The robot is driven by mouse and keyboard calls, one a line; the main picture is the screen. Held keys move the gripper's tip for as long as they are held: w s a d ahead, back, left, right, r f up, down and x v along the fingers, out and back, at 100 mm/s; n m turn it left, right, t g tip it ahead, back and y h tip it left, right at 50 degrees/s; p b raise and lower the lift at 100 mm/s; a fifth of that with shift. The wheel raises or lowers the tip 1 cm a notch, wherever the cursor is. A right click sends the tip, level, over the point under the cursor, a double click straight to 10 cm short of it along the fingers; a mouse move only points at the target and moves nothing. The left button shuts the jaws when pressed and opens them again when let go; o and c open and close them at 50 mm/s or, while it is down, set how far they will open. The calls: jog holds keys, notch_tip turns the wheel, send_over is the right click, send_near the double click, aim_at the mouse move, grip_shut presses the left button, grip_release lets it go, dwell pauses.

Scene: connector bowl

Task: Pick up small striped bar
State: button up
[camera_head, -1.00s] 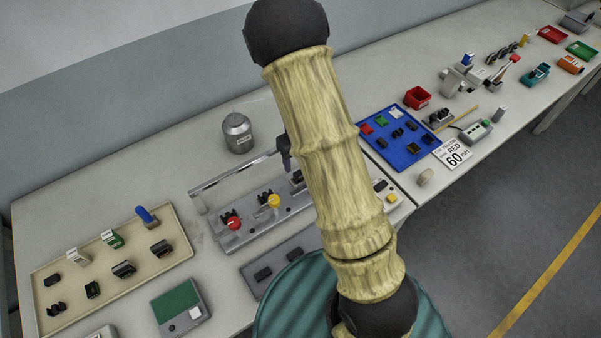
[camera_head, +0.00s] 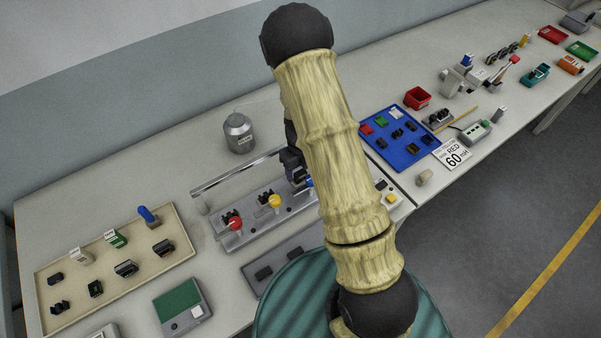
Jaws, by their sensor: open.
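I cannot make out for sure which thing is the small striped bar. A dark block with a pale line (camera_head: 126,268) lies in the beige tray (camera_head: 45,318) at the left, among several small dark pieces, but its pattern is too small to read. My gripper (camera_head: 297,172) shows only in part, as a dark shape behind my arm, above the grey fixture (camera_head: 250,232) with red and yellow knobs. It is open. Its fingertips are mostly hidden, and I see nothing held in it.
A grey canister (camera_head: 239,134) stands behind the fixture's metal rail. A blue tray (camera_head: 412,160) with small parts lies right of my arm, near a red bin (camera_head: 417,98). A green-topped device (camera_head: 178,306) sits at the front edge. My arm covers the middle of the bench.

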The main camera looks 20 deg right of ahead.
aim_at(301, 172)
jog(key=c, duration=1.1)
notch_tip(301, 172, up, 10)
jog(key=shift+r+b, duration=0.1)
jog(key=shift+b, duration=0.3)
